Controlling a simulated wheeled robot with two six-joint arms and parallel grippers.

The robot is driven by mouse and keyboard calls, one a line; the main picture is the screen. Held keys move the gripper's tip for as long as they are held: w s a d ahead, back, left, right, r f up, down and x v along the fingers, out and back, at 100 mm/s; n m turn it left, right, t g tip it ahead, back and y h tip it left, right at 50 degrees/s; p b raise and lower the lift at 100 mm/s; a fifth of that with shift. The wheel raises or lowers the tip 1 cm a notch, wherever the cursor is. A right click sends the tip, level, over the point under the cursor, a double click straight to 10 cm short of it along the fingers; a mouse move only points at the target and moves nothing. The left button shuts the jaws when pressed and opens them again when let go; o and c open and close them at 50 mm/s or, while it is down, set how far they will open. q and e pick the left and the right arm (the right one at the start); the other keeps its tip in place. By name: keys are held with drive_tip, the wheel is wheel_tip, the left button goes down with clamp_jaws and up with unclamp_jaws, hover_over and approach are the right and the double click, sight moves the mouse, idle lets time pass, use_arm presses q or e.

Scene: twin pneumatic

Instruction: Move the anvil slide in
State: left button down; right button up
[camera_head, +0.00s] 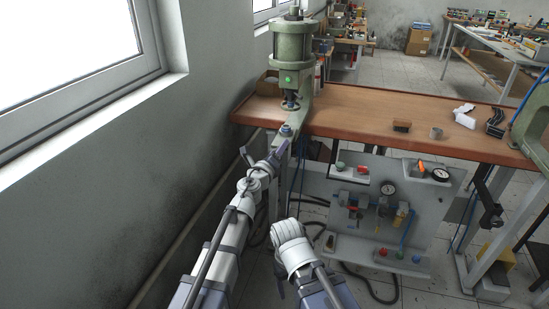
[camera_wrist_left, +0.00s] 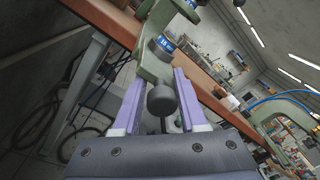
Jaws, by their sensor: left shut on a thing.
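A green pneumatic press (camera_head: 291,45) stands at the left end of the bench, with its ram (camera_head: 290,103) over a blue-topped anvil (camera_head: 286,130). In the left wrist view the anvil (camera_wrist_left: 164,46) sits on the green press frame, in front of a round black knob (camera_wrist_left: 162,100). My left gripper (camera_head: 265,156) is at the front of the press. In the left wrist view its purple fingers (camera_wrist_left: 158,85) stand on both sides of the knob and are shut on it. The slide behind the knob is mostly hidden. My right arm is low in front; its fingers cannot be made out.
The wooden bench (camera_head: 365,108) runs right from the press, with a brown block (camera_head: 402,126) and a grey ring (camera_head: 436,132) on it. A grey panel with gauges and valves (camera_head: 380,210) is below its front edge. The wall and window are close on the left.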

use_arm(q)
drive_tip(key=shift+x, duration=1.05)
drive_tip(key=shift+s, duration=0.1)
drive_tip(key=c, duration=0.6)
unclamp_jaws()
drive_tip(key=v, duration=0.8)
